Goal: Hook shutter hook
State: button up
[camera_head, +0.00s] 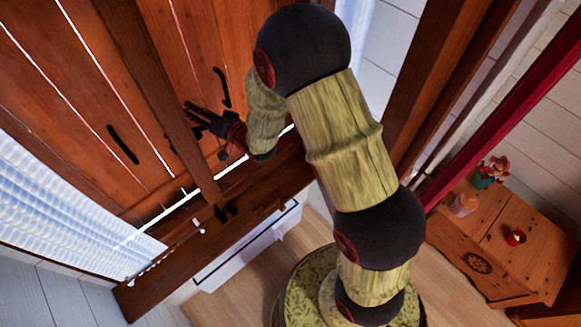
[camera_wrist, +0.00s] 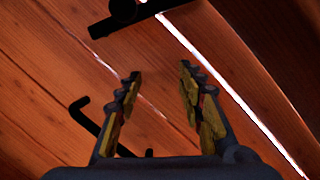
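Two wooden shutter panels (camera_head: 60,80) stand side by side, with bright light through the gaps between boards. A thin black bent hook (camera_head: 222,88) is on the right panel, close to my gripper (camera_head: 190,110). In the wrist view a black hook (camera_wrist: 84,112) shows its bent end left of my left finger, and the rest passes behind that finger. My gripper (camera_wrist: 160,75) is open with nothing between its fingers, facing the boards. A black bar with a round knob (camera_wrist: 122,10) lies beyond the fingertips, partly cut off by the top edge.
A black handle (camera_head: 122,144) is on the left panel. A wooden sill (camera_head: 160,275) runs below the shutters, with dark fittings on it. White curtains (camera_head: 60,210) hang at left. A wooden cabinet (camera_head: 540,245) with small figures stands at right.

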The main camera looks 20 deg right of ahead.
jog(key=w+d+r+b+v, duration=0.1)
jog(key=v, duration=0.9)
jog(key=s+d+f+n+g+h+b, duration=0.25)
jog(key=s+d+f+g+h, duration=0.35)
jog(key=s+d+f, duration=0.4)
jog(key=s+d+r+g+h+b, duration=0.1)
jog(key=s+d+r+g+b, duration=0.1)
jog(key=s, duration=0.8)
jog(key=shift+s+d+r+n+g+h+b, duration=0.2)
jog(key=shift+d+n+g+h+b, duration=0.3)
jog(key=shift+g+b, duration=0.5)
